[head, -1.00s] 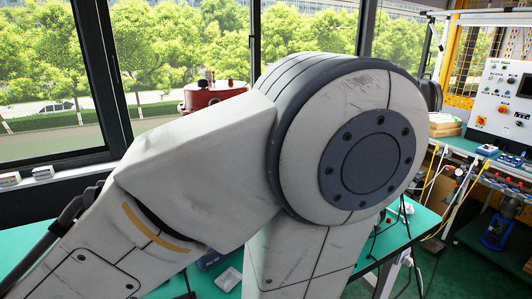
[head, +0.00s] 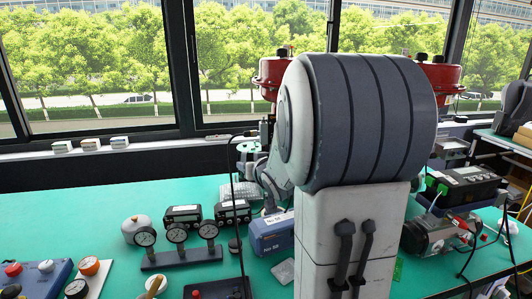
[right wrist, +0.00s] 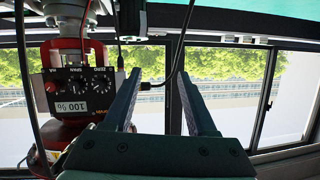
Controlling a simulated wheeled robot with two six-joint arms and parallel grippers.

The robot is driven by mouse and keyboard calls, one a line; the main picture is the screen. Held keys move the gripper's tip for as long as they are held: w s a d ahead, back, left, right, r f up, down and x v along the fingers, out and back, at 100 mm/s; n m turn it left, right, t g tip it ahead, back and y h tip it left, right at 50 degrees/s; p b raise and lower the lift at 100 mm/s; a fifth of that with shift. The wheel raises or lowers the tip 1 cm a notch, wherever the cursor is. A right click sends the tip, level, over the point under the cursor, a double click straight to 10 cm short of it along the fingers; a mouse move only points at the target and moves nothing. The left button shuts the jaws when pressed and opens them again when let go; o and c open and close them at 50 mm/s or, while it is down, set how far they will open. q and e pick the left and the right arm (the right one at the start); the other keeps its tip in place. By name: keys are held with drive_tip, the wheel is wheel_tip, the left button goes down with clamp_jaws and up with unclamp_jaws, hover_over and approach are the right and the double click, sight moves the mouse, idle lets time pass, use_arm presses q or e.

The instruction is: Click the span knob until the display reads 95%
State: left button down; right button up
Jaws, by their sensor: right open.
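The valve positioner (right wrist: 78,95) is a dark box on a red valve assembly. It appears upside down at the left of the right wrist view. Its small white display (right wrist: 71,107) reads 100 %. The span knob (right wrist: 77,87) is the middle of three knobs, between the one labelled ZERO and the one labelled M/A. My right gripper (right wrist: 162,75) is open and empty, with its fingers to the right of the positioner and apart from it. In the head view my large arm link hides much of the middle. My left gripper is not in view.
Red valve tops (head: 272,72) and (head: 440,76) show on either side of my arm link. The green bench (head: 75,205) holds several gauges on a stand (head: 180,255), black meters (head: 182,215), and a blue box (head: 271,236). A dark cable hangs near the positioner.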

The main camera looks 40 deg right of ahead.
drive_tip(key=s+d+r+m+t+h+b, duration=0.1)
drive_tip(key=s+d+h, duration=0.1)
drive_tip(key=s+d, duration=0.35)
drive_tip(key=s+d+r+m+t+h+b, duration=0.1)
drive_tip(key=s+d+t+h+b, duration=0.1)
drive_tip(key=d, duration=0.7)
use_arm(q)
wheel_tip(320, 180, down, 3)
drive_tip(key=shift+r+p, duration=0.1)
drive_tip(key=shift+p, duration=0.55)
use_arm(e)
drive_tip(key=x, duration=1)
drive_tip(key=shift+w+a+f, duration=0.1)
drive_tip(key=shift+w+a, duration=0.05)
clamp_jaws()
